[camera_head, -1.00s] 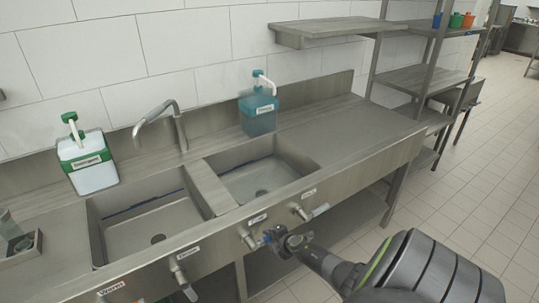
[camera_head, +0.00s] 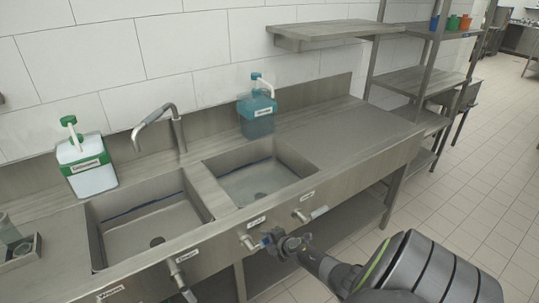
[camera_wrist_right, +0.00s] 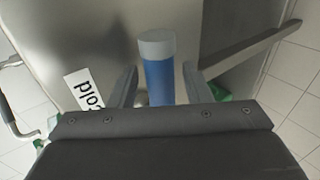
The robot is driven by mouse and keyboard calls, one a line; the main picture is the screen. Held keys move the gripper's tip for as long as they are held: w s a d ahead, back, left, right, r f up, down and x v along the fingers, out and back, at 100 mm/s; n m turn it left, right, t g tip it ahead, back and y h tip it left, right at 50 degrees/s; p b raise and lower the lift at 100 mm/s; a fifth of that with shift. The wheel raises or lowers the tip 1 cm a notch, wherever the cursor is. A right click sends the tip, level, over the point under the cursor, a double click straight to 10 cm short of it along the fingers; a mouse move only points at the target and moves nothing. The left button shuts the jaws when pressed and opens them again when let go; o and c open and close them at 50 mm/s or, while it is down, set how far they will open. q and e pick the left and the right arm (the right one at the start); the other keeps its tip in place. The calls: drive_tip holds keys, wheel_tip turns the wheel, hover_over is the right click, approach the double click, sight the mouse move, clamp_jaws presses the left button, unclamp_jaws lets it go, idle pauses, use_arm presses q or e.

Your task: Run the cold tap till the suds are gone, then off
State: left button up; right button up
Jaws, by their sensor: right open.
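The blue-ended cold tap lever (camera_wrist_right: 158,78) stands between the two open fingers of my right gripper (camera_wrist_right: 160,88) in the right wrist view, with a gap on either side. A label reading "Cold" (camera_wrist_right: 86,92) lies to its left, upside down. In the head view my right gripper (camera_head: 272,241) is at the blue lever end (camera_head: 264,242) on the sink's front panel. The steel spout (camera_head: 155,117) hangs over the left basin (camera_head: 135,226); no stream shows. The right basin (camera_head: 228,165) has a pale patch around its drain; I cannot tell whether this is suds. My left gripper is out of view.
A green-and-white dispenser (camera_head: 88,166) stands left of the spout and a teal dispenser (camera_head: 257,112) to its right. Other levers (camera_head: 177,268) stick out of the front panel. The right counter (camera_head: 345,130) is clear. A shelf (camera_head: 325,30) juts from the wall.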

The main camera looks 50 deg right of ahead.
drive_tip(key=shift+r, duration=0.1)
drive_tip(key=shift+s+r+p, duration=0.2)
drive_tip(key=shift+s+p, duration=0.1)
drive_tip(key=shift+p, duration=0.05)
drive_tip(key=p+v, duration=0.8)
drive_tip(key=v, duration=0.8)
drive_tip(key=shift+s, duration=0.3)
drive_tip(key=shift+a, duration=0.1)
